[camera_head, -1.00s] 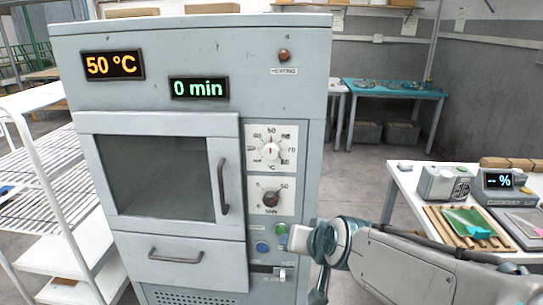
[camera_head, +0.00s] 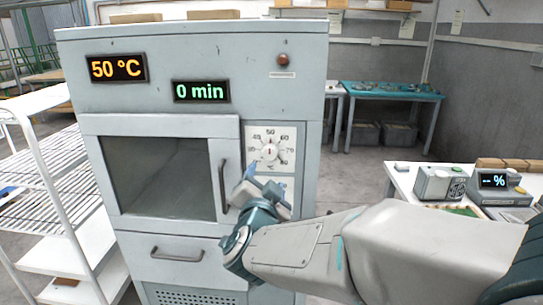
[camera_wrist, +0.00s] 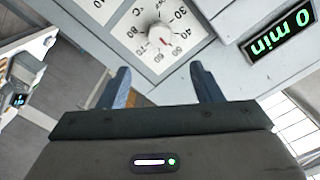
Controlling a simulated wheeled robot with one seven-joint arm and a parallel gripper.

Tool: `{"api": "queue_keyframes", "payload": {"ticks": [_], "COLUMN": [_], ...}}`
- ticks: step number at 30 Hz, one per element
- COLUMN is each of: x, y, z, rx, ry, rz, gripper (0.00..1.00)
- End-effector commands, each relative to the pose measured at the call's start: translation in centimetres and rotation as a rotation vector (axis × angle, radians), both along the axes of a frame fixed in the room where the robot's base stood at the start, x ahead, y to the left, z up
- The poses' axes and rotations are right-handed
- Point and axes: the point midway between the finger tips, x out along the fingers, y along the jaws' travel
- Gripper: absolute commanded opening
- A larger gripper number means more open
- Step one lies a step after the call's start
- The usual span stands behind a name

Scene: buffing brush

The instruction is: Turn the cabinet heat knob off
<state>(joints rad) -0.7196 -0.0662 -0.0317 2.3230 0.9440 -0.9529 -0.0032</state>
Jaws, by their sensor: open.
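The grey heat cabinet (camera_head: 190,45) stands in front of me with its door shut. Its round heat knob (camera_head: 269,151) sits on a white dial plate right of the door window, under a red pointer near 50. The knob also shows in the wrist view (camera_wrist: 160,35), beyond my fingertips. The orange display (camera_head: 118,68) reads 50 °C. My gripper (camera_head: 265,181) is open and empty, just below the heat dial; it also shows in the wrist view (camera_wrist: 157,72). My gripper and arm hide the timer knob and the buttons.
The green display (camera_head: 201,90) reads 0 min, and a dark red heating lamp (camera_head: 283,59) is at top right. The door handle (camera_head: 223,186) juts out close left of my gripper. A white shelf rack (camera_head: 50,170) stands left, a white table (camera_head: 404,179) right.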

Motion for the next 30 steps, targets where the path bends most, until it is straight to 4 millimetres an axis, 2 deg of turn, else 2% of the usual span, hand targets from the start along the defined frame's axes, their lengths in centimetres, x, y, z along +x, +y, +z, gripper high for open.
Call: {"api": "queue_keyframes", "payload": {"ticks": [12,18,24,30], "x": [7.9,11.0,12.5,12.9], "y": [-0.5,-0.6,-0.6,-0.6], "z": [0.0,0.1,0.0,0.0], "rx": [-0.003,-0.003,-0.003,-0.002], "ry": [0.003,0.002,0.002,0.002], "rz": [-0.004,-0.002,-0.001,-0.001], "gripper": [0.59,0.59,0.59,0.59]}}
